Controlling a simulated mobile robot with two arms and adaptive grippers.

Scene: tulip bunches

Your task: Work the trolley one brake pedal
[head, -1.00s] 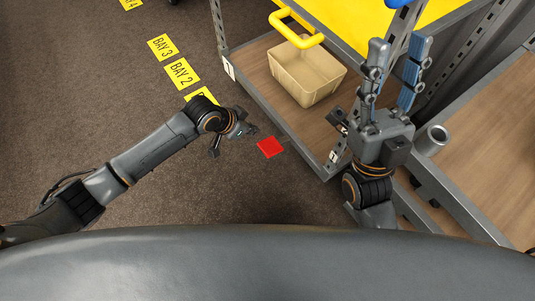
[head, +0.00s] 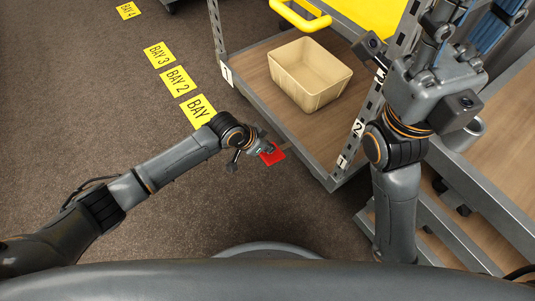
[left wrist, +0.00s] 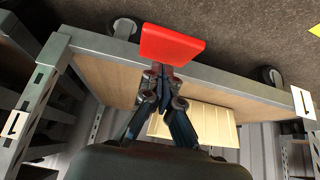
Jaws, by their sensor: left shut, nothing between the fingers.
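The red brake pedal (head: 273,156) sticks out from the low edge of trolley one (head: 296,152), a grey metal frame with a wooden lower deck. My left gripper (head: 267,148) is shut and empty, with its fingertips over the pedal in the head view. In the left wrist view the red pedal (left wrist: 172,45) lies just past the closed fingertips (left wrist: 158,72). I cannot tell whether they touch it. My right gripper (head: 462,28) is raised at the upper right, its fingers apart and its tips cut off by the frame.
Yellow bay labels (head: 178,80) lie on the brown carpet, which is clear at left. Another wooden-decked unit (head: 500,175) stands close at right. Casters (left wrist: 272,76) show in the left wrist view.

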